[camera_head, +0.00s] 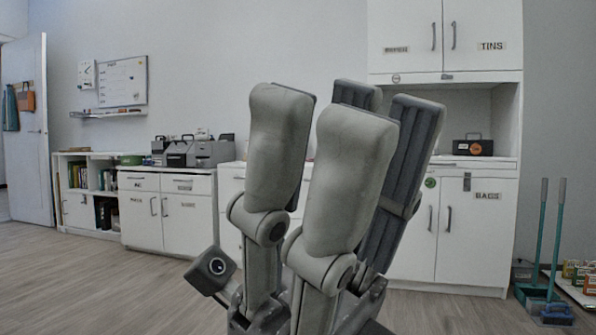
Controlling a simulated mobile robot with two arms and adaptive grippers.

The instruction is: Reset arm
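My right gripper (350,103) fills the middle of the head view, close to the camera, with its fingers pointing up. Several thick fingers show. Two have light grey outer shells facing me, and the ones behind show dark ribbed pads. The fingers stand apart, and I see nothing held between them. The lower part of the gripper runs out of the bottom edge. A small grey block with a round lens (217,266) sits at its lower left. My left gripper does not show.
A tall white cabinet (415,240) with a dark toolbox (473,145) in its niche stands behind, at right. Low white cabinets (168,210) and an open shelf (92,157) line the back wall. Teal-handled tools (541,235) stand at far right. The wooden floor (80,285) at left is clear.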

